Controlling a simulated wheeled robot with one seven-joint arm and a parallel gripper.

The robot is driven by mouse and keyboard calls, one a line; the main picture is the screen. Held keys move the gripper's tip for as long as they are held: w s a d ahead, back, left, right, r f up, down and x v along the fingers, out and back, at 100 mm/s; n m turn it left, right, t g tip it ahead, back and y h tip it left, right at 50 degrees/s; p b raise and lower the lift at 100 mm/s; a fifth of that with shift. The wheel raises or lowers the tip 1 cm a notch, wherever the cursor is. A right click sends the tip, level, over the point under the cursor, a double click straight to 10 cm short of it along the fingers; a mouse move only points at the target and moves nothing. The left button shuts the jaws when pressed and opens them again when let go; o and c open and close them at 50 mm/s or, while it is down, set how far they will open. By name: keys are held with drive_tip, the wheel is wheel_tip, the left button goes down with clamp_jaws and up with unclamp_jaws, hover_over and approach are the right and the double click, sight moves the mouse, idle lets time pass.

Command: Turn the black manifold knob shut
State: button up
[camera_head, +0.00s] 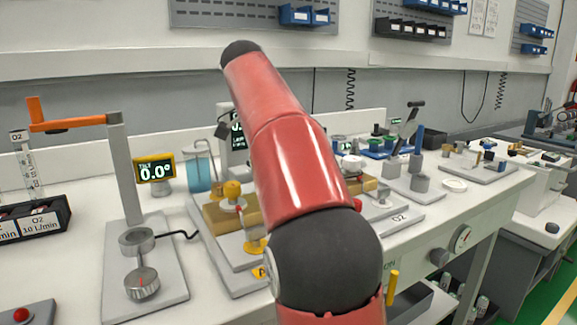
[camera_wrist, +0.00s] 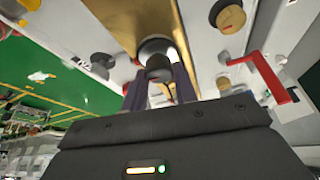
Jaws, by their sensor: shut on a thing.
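In the wrist view, the black manifold knob (camera_wrist: 159,69) is between the two dark fingers of my gripper (camera_wrist: 160,78). The gripper is shut on it, one finger on each side. A pale, shiny round part sits just behind the knob, against the brass-coloured manifold block (camera_wrist: 130,16). In the head view, part of a brass block (camera_head: 217,217) with a yellow knob (camera_head: 232,190) shows left of my red arm. My arm hides the gripper and the black knob there. The knob's turn angle cannot be read.
An angle display (camera_head: 155,170) reading 0.0° and a post with an orange lever (camera_head: 68,123) stand left of my arm. A black bin (camera_head: 38,220) is at the far left. Small fixtures crowd the bench to the right. A red bent handle (camera_wrist: 270,77) shows in the wrist view.

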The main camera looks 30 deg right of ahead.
idle(0.4)
drive_tip(key=o, duration=1)
drive_tip(key=shift+c, duration=0.2)
